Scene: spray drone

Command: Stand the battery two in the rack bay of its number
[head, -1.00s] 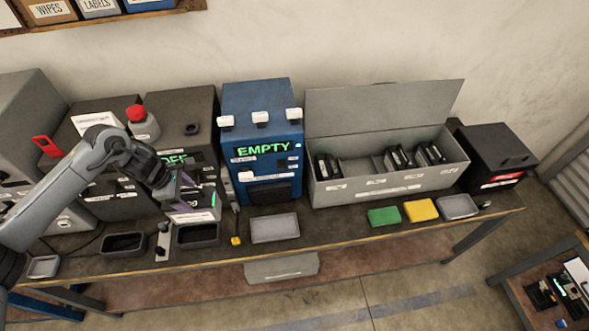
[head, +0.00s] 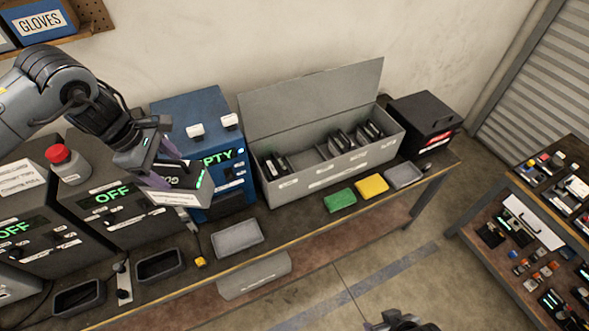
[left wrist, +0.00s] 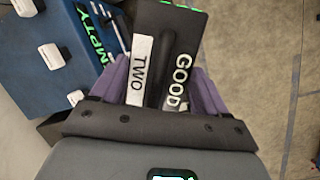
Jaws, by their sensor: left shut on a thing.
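My left gripper (head: 168,182) is shut on battery two (head: 185,186), a dark block with a handle and green lights, held above the bench in front of the blue cabinet. In the left wrist view the battery (left wrist: 172,60) shows the labels "TWO" and "GOOD" between the purple fingers. The rack is the grey open-lidded box (head: 335,178) at the back of the bench, right of the blue cabinet. Several dark batteries (head: 343,140) stand in it, with gaps between them. Its bay labels are too small to read. A dark gripper part (head: 402,322) at the bottom edge seems to be my right one, its jaws unclear.
A black box (head: 424,118) stands right of the rack.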

